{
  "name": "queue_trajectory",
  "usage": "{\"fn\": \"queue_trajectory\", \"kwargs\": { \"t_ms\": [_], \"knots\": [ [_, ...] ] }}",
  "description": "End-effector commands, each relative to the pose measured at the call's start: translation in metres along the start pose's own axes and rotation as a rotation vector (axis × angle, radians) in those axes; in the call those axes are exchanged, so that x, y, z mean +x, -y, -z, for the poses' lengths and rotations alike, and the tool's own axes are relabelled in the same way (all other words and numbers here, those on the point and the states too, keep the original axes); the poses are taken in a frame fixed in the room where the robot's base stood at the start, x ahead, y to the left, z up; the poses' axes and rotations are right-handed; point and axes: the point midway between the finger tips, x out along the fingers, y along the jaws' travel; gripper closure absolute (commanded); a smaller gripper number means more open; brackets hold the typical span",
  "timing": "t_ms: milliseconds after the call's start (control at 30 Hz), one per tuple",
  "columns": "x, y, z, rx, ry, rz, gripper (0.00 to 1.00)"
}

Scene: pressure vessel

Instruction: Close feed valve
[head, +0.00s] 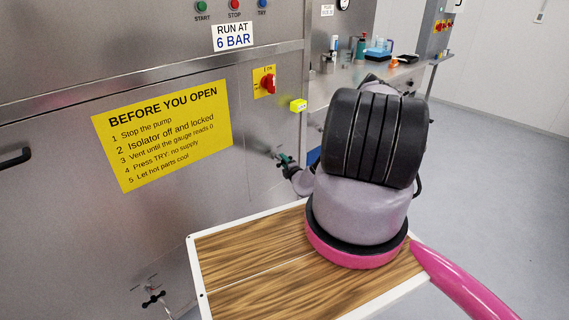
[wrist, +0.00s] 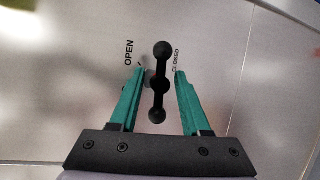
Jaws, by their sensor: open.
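A black valve handle (wrist: 160,82) with ball ends stands nearly upright in the wrist view, on a steel panel. The word OPEN is printed to its left and CLOSED to its right. No name for this valve is readable. My gripper (wrist: 160,74) is open, with one green finger on each side of the handle. Small gaps show between the fingers and the handle. In the head view my gripper (head: 284,160) is at the steel panel, below the red isolator knob (head: 267,83), and mostly hides the handle.
A second black valve handle (head: 153,299) is on the panel at lower left. A yellow sign (head: 165,135) and a small yellow tag (head: 298,105) are on the steel front. A bench (head: 395,75) with bottles stands at the back. The floor at right (head: 500,170) is clear.

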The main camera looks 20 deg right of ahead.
Motion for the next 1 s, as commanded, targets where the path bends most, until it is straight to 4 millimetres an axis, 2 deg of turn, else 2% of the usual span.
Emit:
{"fn": "queue_trajectory", "kwargs": {
  "t_ms": [133, 200, 267, 833, 867, 900, 1000],
  "knots": [
    [-0.0002, 0.0, 0.0002, 0.0, 0.0, 0.0, 0.53],
    [-0.0002, 0.0, 0.0002, 0.0, -0.001, 0.0, 0.8],
    [-0.0003, 0.0, 0.0003, -0.001, -0.001, 0.0, 1.0],
    [-0.0021, 0.0031, 0.001, 0.046, -0.013, 0.027, 1.0],
    [-0.0022, 0.0032, 0.001, 0.046, -0.013, 0.027, 0.65],
    [-0.0022, 0.0032, 0.0011, 0.047, -0.013, 0.027, 0.53],
    [-0.0017, 0.0023, 0.0009, 0.047, -0.012, 0.025, 0.53]
  ]
}}
